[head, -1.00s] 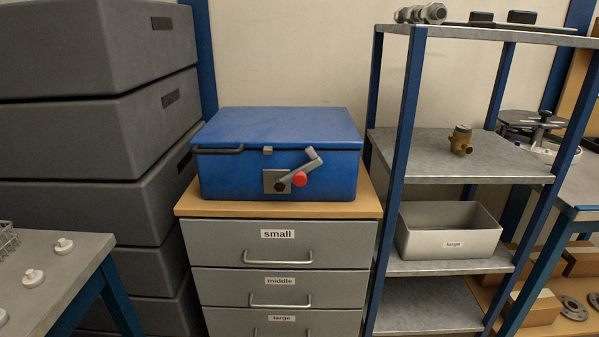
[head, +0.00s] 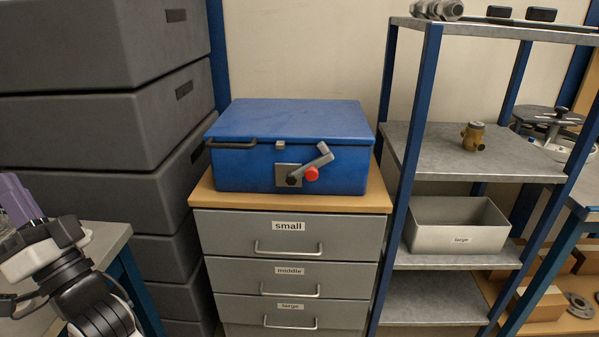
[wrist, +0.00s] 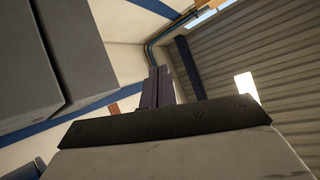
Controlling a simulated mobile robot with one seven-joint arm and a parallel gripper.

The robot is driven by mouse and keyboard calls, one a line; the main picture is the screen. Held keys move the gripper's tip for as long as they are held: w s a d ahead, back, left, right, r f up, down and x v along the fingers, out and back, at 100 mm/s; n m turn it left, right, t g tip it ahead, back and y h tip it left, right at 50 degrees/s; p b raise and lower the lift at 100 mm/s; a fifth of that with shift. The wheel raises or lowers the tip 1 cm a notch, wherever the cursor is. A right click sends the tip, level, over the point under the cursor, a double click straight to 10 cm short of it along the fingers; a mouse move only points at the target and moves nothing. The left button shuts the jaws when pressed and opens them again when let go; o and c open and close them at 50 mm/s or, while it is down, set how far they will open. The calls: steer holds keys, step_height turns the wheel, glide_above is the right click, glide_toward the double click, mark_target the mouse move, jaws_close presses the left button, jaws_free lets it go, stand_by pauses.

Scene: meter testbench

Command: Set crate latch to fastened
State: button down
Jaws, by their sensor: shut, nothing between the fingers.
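The blue crate (head: 290,148) stands on the drawer cabinet, its lid down. On its front is the latch: a grey lever (head: 319,161) with a red knob (head: 311,174), pivoting on a plate (head: 288,176). The lever slants up to the right, and its upper end lies right of the small catch (head: 280,145) under the lid edge. My arm shows at the lower left of the head view, well left of the crate and apart from it. In the wrist view my gripper (wrist: 157,80) has its two fingers together, holding nothing, pointing toward wall and ceiling.
The cabinet (head: 290,227) has drawers labelled small, middle and large. Tall dark grey bins (head: 110,130) stack at the left. A grey table (head: 112,236) is at lower left.

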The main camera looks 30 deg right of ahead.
steer(key=w+d+f+m+h, duration=0.2)
steer(key=w+d+m+h, duration=0.15)
steer(key=d, duration=0.25)
steer(key=w+d+f+m+h, duration=0.3)
steer(key=d+m+h, duration=0.2)
steer(key=d, duration=0.2)
steer(key=m+g+h+p, duration=0.5)
steer(key=m+h, duration=0.8)
steer(key=m, duration=0.8)
glide_toward(306, 168)
steer(key=s+d+f+g+b, duration=0.1)
steer(key=s+d+f, duration=0.3)
steer(key=s+d, duration=0.15)
steer(key=shift+s+a+r, duration=0.1)
steer(key=shift+s+a, duration=0.1)
steer(key=shift+a, duration=0.15)
steer(key=shift+w, duration=0.1)
steer(key=p+x, duration=0.1)
steer(key=x, duration=0.9)
steer(key=shift+w+d+r+p, duration=0.1)
steer(key=shift+d+r+p, duration=0.1)
steer(key=shift+p, duration=0.2)
steer(key=shift+w+a+r+p, duration=0.25)
steer(key=shift+a+r+p, duration=0.6)
steer(key=shift+r, duration=0.25)
steer(key=shift+w+a+r, duration=0.15)
steer(key=shift+a+r, duration=0.1)
steer(key=shift+r, duration=0.1)
